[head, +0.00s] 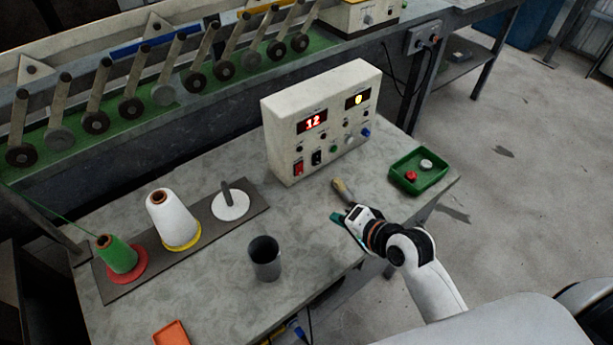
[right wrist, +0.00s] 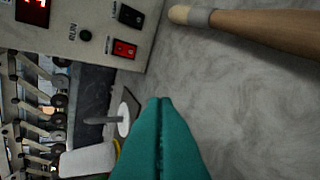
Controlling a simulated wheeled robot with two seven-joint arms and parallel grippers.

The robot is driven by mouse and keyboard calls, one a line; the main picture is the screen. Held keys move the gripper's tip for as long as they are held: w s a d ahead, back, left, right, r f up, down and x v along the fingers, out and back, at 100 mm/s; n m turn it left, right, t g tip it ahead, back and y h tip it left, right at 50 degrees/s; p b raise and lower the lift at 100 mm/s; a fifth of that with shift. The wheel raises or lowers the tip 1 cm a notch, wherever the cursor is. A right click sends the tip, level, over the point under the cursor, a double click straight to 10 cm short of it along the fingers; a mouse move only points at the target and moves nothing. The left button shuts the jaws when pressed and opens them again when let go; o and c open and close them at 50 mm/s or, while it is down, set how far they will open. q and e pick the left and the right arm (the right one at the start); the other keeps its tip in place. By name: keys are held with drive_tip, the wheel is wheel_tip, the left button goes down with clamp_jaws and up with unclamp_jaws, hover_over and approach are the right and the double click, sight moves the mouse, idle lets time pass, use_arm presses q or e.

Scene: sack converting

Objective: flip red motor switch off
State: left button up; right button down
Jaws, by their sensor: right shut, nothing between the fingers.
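The control box (head: 283,121) is a cream panel standing on the table, with a lit red display reading 12 in the head view. The red motor switch (head: 298,168) is low on its left front, beside a black switch (head: 316,157). In the right wrist view the red switch (right wrist: 124,49) is lit, at the upper left, next to the black switch (right wrist: 131,16). My right gripper (head: 337,217) is in front of the box, apart from it. Its teal fingers (right wrist: 160,102) are shut together with nothing between them. My left gripper is not in view.
A wooden-handled brush (head: 343,189) lies between my right gripper and the box. A green tray (head: 413,184) with red and white buttons is at the right. A dark cup (head: 265,257), thread cones (head: 172,217) and an orange tray (head: 171,334) stand to the left.

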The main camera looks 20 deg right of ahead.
sight(300, 174)
drive_tip(key=w+m, duration=0.1)
drive_tip(key=w+d+r+m+t, duration=0.1)
drive_tip(key=w+m, duration=0.1)
drive_tip(key=shift+w+d+r+m+t, duration=0.25)
drive_tip(key=shift+d+r+m+t, duration=0.05)
drive_tip(key=shift+r+t, duration=0.1)
drive_tip(key=x, duration=0.9)
drive_tip(key=r+p+x, duration=0.1)
drive_tip(key=x, duration=0.3)
drive_tip(key=shift+w+a, duration=0.35)
drive_tip(key=shift+w, duration=0.2)
drive_tip(key=shift+f, duration=0.1)
